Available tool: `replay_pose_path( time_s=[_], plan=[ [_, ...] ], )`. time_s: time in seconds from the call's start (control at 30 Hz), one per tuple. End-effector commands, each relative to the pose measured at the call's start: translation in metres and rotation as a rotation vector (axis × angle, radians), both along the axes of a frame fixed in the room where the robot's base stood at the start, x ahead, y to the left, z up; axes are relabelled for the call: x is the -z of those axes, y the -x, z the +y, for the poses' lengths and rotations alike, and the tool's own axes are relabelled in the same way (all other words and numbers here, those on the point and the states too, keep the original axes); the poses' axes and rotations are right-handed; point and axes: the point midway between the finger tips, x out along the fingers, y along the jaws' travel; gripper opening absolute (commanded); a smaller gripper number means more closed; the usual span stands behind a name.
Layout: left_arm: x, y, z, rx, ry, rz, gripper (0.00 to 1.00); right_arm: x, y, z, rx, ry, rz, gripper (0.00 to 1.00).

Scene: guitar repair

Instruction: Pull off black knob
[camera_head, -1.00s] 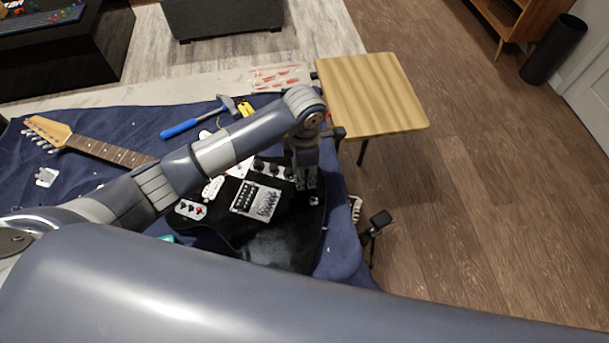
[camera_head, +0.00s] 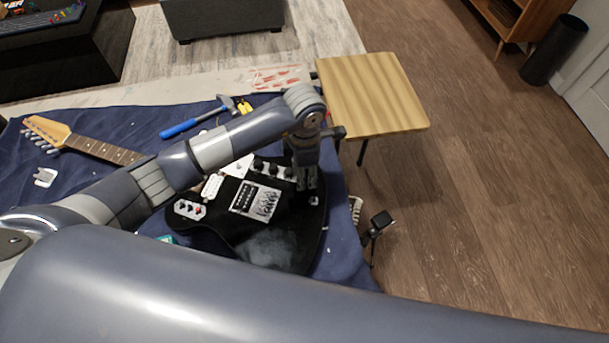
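The black guitar body (camera_head: 275,245) lies on the blue cloth. A row of black knobs (camera_head: 258,165) sits along its upper edge, with another knob (camera_head: 274,169) and a third (camera_head: 289,172) closer to my gripper. My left gripper (camera_head: 306,186) points down at the right end of this row, over the body's right side. Its fingertips are small and dark against the black body, so I cannot tell whether they hold a knob. My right gripper is out of view.
A guitar neck (camera_head: 105,150) and a blue-handled hammer (camera_head: 190,126) lie on the cloth (camera_head: 75,185). A wooden side table (camera_head: 372,95) stands at the right. My large grey arm link blocks the foreground. A silver bridge (camera_head: 258,201) sits on the body.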

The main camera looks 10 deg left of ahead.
Motion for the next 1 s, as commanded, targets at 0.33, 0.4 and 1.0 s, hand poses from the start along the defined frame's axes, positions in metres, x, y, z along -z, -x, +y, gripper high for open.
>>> replay_pose_path(
  time_s=[0.33, 0.4, 1.0],
  plan=[
    [0.000, 0.000, 0.000, -0.001, 0.000, 0.000, 0.00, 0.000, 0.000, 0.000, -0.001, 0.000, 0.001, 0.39],
    [0.000, 0.000, 0.000, -0.001, 0.000, 0.000, 0.00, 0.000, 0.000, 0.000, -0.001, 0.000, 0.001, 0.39],
    [-0.016, 0.000, 0.001, -0.002, -0.001, -0.001, 0.00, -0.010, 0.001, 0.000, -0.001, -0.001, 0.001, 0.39]
  ],
)
